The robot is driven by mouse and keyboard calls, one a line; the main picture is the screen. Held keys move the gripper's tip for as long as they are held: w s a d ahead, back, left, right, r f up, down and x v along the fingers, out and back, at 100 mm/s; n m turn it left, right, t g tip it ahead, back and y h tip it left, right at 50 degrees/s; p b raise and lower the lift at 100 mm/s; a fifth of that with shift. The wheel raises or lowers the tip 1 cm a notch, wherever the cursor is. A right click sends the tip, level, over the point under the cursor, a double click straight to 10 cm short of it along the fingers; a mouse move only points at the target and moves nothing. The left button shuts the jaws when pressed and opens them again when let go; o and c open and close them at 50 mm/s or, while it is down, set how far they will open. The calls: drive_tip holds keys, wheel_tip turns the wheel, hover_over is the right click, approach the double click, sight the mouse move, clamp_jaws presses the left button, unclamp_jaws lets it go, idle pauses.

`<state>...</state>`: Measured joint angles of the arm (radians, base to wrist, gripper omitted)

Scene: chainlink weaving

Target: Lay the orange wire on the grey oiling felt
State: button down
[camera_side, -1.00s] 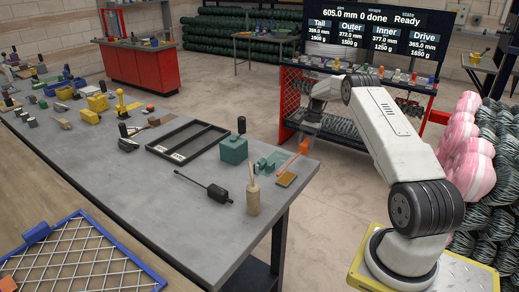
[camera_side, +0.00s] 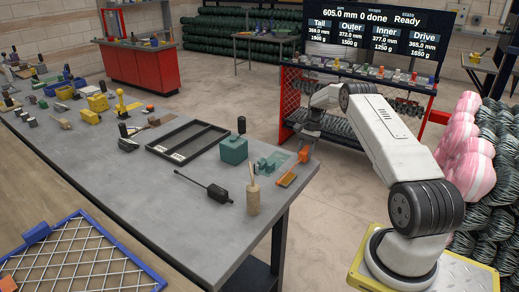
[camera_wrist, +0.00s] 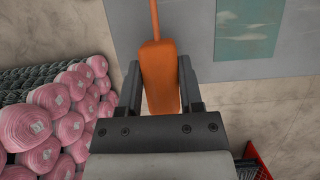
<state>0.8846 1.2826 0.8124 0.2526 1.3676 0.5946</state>
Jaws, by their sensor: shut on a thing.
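The orange wire (camera_wrist: 160,78) shows in the wrist view as a thick orange body with a thin length running out past the top edge. My gripper (camera_wrist: 157,66) is shut on the thick part, one finger on each side. In the side view the orange piece (camera_side: 303,155) is at the bench's right end, under my gripper (camera_side: 307,143). I cannot tell whether it touches the bench. A flat teal patch (camera_wrist: 247,30) lies to the right of the wire in the wrist view. I cannot make out a separate grey felt.
The grey bench (camera_side: 150,205) holds a black frame (camera_side: 188,141), a green block (camera_side: 234,150), a wooden holder (camera_side: 253,198) and a black tool (camera_side: 219,193). Pink rolls (camera_wrist: 60,115) show beyond the bench.

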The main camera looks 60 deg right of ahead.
drive_tip(key=shift+f, duration=0.6)
idle(0.7)
drive_tip(key=shift+c, duration=0.8)
unclamp_jaws()
drive_tip(key=shift+r, duration=0.1)
drive_tip(key=shift+v, duration=3.85)
